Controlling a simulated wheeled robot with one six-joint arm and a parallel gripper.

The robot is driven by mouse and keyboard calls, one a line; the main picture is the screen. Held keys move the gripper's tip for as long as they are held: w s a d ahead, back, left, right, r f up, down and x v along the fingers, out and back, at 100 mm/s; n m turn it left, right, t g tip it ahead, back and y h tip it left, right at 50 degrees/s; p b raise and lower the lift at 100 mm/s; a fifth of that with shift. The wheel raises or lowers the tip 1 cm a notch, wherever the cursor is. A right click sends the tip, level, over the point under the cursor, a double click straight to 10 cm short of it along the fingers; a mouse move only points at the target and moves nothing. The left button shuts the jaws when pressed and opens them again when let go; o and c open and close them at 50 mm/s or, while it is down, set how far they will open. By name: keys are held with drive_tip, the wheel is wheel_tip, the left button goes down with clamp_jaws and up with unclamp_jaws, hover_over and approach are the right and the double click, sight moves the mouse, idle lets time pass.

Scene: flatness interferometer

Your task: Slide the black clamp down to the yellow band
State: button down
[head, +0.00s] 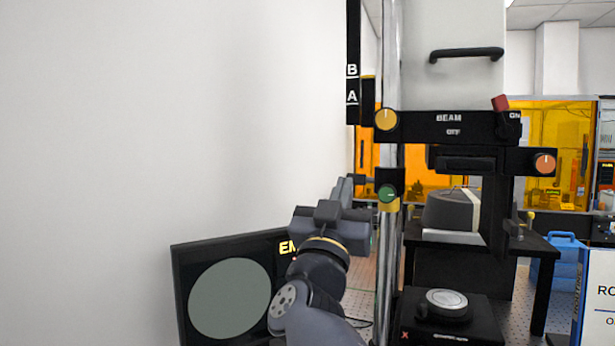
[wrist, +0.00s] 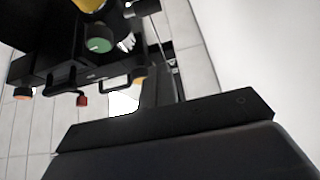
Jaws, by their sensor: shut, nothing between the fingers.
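The black clamp (head: 390,174) with a green knob (head: 388,194) sits on the upright silver post (head: 386,260). The yellow band (head: 393,207) shows directly below it, partly behind the knob; I see no clear gap between them. In the wrist view, which looks upside down, the green knob (wrist: 98,39) and a yellow piece, likely the band (wrist: 88,4), show at the top left. My gripper (head: 362,181) is shut and empty, its tips at the clamp's left side. I cannot tell whether they touch it. My gripper's dark body (wrist: 170,140) fills the wrist view's lower part.
Above the clamp is a black BEAM carriage (head: 450,127) with a yellow knob (head: 387,119) and a red lever (head: 501,103). A black-framed screen (head: 230,298) stands at lower left. A black stage (head: 450,325) with a round silver-topped piece lies lower right. The left wall side is open.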

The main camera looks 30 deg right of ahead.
wheel_tip(320, 180, up, 6)
drive_tip(key=f+p, duration=0.1)
drive_tip(key=p, duration=0.2)
hover_over(354, 182)
drive_tip(key=s+a, duration=0.2)
drive_tip(key=f, duration=0.2)
drive_tip(key=d+f, duration=0.1)
drive_tip(key=shift+w+f, duration=0.2)
drive_tip(key=shift+w, duration=0.1)
drive_tip(key=shift+b, duration=0.3)
drive_tip(key=shift+f+b, duration=0.8)
drive_tip(key=shift+b, duration=0.1)
drive_tip(key=shift+r, duration=0.15)
